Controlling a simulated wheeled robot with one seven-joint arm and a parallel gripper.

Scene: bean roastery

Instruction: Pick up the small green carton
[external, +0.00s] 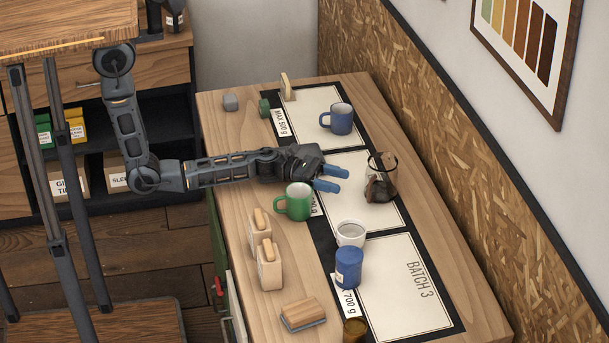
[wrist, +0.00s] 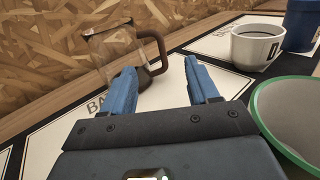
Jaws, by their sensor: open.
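A green carton (external: 43,133) with a pale label stands in the dark open shelf at the far left of the external view, beside a yellow carton (external: 76,127). It is partly hidden by a dark post, and no green carton shows in the wrist view. My gripper (external: 331,179) is far to its right, over the worktable. Its blue fingers are apart and empty, pointing toward a glass carafe (external: 381,182). In the wrist view the open fingers (wrist: 160,75) have the carafe (wrist: 117,50) behind them.
A green mug (external: 293,204) stands close beside my gripper. A white cup (external: 351,234), blue canister (external: 348,268) and blue mug (external: 337,119) stand on the table. Two wooden-handled blocks (external: 268,265) and a brush (external: 303,314) lie nearer. A chipboard wall (external: 440,130) bounds the right.

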